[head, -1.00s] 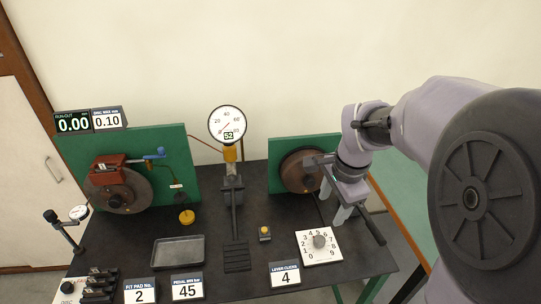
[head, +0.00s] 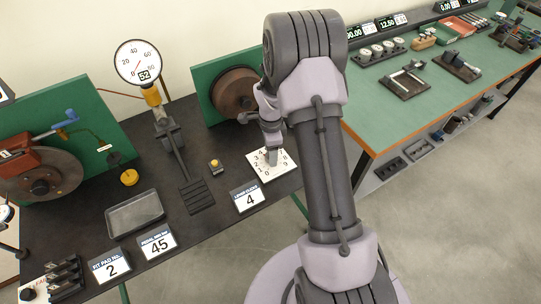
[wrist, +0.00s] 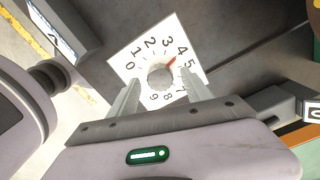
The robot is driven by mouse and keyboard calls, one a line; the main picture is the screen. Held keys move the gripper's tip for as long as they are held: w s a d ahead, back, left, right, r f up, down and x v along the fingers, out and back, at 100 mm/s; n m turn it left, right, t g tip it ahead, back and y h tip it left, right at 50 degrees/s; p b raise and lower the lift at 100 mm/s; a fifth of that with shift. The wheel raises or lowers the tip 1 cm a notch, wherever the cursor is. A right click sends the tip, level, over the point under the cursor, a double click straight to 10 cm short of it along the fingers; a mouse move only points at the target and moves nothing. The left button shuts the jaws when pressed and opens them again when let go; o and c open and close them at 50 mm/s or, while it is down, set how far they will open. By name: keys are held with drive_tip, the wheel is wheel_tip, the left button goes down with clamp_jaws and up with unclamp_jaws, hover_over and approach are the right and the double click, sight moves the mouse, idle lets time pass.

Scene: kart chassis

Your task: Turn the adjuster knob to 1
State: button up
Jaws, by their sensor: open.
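The adjuster knob (wrist: 160,76) is a small grey round knob at the middle of a white square dial plate (wrist: 124,56) numbered 0 to 9. In the wrist view its red pointer points at about 4. My gripper (wrist: 163,79) is open, with one fingertip on each side of the knob in that view. Whether the fingers touch the knob or are still above it, I cannot tell. In the head view my gripper (head: 272,155) is over the dial plate (head: 285,166), and my arm and gripper hide most of the knob.
A card reading 4 (head: 249,199) stands in front of the dial plate. A yellow-topped button (head: 215,166) and a lever pedal (head: 183,165) are to the left. A brown disc (head: 234,92) on a green board stands behind. A green bench (head: 400,115) is at right.

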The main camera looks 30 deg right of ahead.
drive_tip(key=shift+f, duration=0.5)
clamp_jaws()
drive_tip(key=shift+n, duration=0.3)
